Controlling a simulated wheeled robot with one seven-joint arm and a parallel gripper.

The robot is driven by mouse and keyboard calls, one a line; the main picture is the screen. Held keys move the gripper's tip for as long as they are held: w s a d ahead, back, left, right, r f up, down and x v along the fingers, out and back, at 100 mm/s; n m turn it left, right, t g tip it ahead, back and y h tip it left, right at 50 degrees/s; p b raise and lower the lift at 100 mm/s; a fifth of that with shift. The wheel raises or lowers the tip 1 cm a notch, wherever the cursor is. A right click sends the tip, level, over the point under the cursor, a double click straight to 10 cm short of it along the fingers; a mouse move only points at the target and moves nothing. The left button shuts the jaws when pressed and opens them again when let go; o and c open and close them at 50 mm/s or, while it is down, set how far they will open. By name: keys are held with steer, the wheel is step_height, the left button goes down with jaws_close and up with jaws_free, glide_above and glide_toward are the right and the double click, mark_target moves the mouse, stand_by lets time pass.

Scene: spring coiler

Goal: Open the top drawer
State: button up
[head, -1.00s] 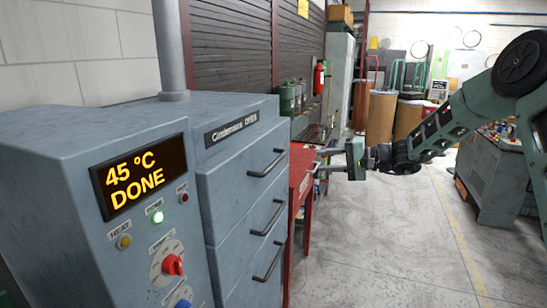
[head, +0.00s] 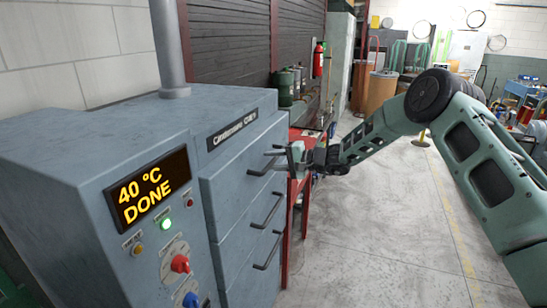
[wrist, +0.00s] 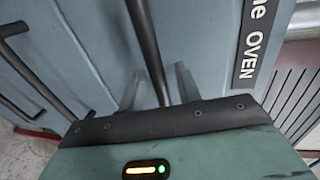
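The grey oven cabinet (head: 110,125) has three drawers, all looking closed. The top drawer (head: 228,180) carries a dark bar handle (head: 266,164), which also runs down the middle of the wrist view (wrist: 149,45). My gripper (head: 274,151) is at this handle, on the right side of the cabinet front. In the wrist view my gripper's two fingers (wrist: 158,86) are apart, one on each side of the bar, with gaps visible. The exact depth of the bar between the fingers is hard to tell.
Two lower handles (head: 267,211) sit below. The control panel reads 40 °C DONE (head: 150,188). A red table (head: 297,188) stands just beyond the cabinet. Concrete floor (head: 370,230) is clear in front of the drawers.

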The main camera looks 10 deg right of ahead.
steer(key=shift+a, duration=0.1)
jaws_close()
steer(key=shift+f, duration=0.1)
steer(key=f+b+v, duration=0.3)
steer(key=b+v, duration=0.4)
steer(key=v, duration=0.8)
steer(key=d+f+b+v, duration=0.1)
steer(key=f+b+v, duration=0.2)
steer(key=b+v, duration=0.5)
steer(key=v, duration=0.8)
steer(key=shift+s+d+f, duration=0.15)
steer(key=shift+s+d, duration=0.05)
steer(key=shift+s, duration=0.25)
